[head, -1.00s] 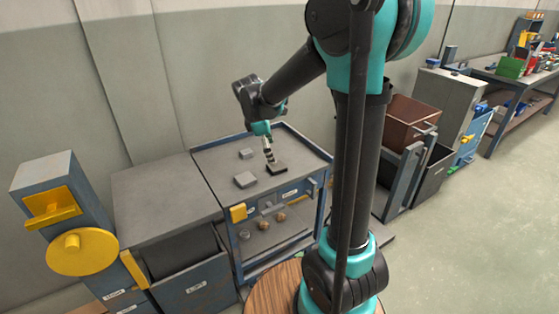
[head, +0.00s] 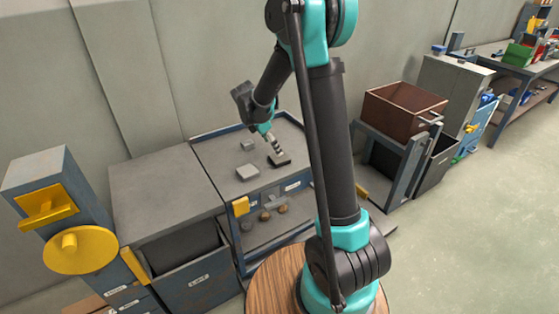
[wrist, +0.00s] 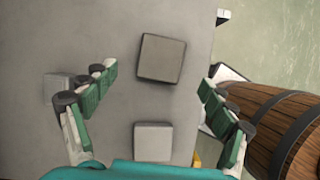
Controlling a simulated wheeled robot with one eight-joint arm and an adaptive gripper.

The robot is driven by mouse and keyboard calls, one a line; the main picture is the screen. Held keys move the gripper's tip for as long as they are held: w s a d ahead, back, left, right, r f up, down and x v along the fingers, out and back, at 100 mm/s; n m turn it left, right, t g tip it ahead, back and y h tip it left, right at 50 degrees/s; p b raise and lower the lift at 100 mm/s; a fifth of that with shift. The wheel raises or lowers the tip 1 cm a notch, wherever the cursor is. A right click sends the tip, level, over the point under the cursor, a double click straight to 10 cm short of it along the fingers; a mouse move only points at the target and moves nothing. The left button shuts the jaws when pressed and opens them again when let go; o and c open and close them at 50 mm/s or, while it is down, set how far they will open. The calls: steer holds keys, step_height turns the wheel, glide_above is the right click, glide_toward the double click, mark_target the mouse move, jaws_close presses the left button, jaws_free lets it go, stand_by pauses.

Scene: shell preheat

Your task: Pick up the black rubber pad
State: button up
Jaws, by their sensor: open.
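The black rubber pad (head: 280,160) lies flat on the grey top of the blue-framed cart (head: 215,160). It is a dark, roughly square slab. In the wrist view, the dark-edged square (wrist: 162,58) near the top centre appears to be this pad; its upper face looks grey-brown there. My gripper (head: 277,153) points down over the pad in the head view. In the wrist view my gripper (wrist: 157,77) is open, with fingers spread to the left and right of the pad and apart from it. The exact height above the pad cannot be told.
Two light grey blocks share the cart top: a larger one (head: 248,172) and a smaller one (head: 247,145). The lower shelf holds several small round items (head: 266,217). A grey cabinet (head: 165,185) adjoins at left. A brown bin (head: 402,110) stands at right.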

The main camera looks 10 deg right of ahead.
mark_target(278, 158)
steer(key=shift+x, duration=3.25)
steer(key=shift+s, duration=0.15)
steer(key=shift+c, duration=0.3)
steer(key=c, duration=1.2)
